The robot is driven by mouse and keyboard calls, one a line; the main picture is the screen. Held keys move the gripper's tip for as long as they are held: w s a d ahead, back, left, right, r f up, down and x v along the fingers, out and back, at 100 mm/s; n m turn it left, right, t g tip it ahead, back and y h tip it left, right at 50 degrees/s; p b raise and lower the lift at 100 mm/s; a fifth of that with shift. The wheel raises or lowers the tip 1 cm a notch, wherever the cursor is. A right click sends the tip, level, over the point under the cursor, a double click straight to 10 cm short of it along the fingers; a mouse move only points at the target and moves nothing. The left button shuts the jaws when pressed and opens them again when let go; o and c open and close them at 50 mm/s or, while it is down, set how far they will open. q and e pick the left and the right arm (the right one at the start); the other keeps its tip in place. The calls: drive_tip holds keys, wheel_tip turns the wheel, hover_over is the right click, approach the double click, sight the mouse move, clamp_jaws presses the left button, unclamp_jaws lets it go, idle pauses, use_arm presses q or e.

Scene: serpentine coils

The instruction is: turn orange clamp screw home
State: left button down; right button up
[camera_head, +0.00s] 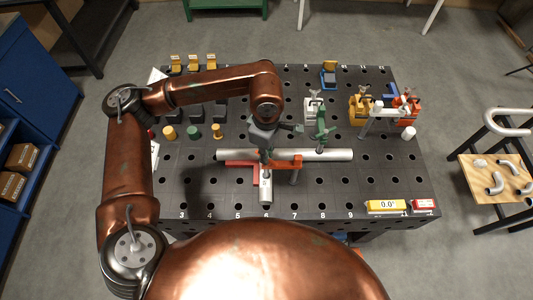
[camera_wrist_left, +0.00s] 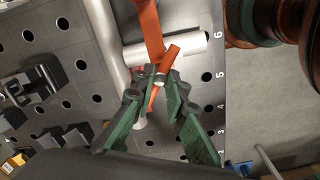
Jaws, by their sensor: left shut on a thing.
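An orange clamp (camera_head: 297,163) sits at the joint of a long grey tube (camera_head: 335,155) and a short tube (camera_head: 265,188) on the dark perforated table. My left gripper (camera_head: 265,151) reaches down onto the clamp's left end. In the left wrist view, the clamp's orange bar (camera_wrist_left: 149,25) crosses the tube. The green fingers of my left gripper (camera_wrist_left: 166,82) are closed about a slim orange piece (camera_wrist_left: 170,54), which looks like the clamp screw's handle and stands tilted. The screw's lower end and its contact with the tube are hidden. My right gripper is not in view.
A red flat piece (camera_head: 240,164) lies left of the joint. Yellow blocks (camera_head: 359,108) and an orange-red fixture (camera_head: 406,108) stand at the back right.

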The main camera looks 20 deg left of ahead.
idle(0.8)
use_arm(q)
drive_tip(key=c, duration=1.9)
unclamp_jaws()
wheel_tip(320, 180, up, 12)
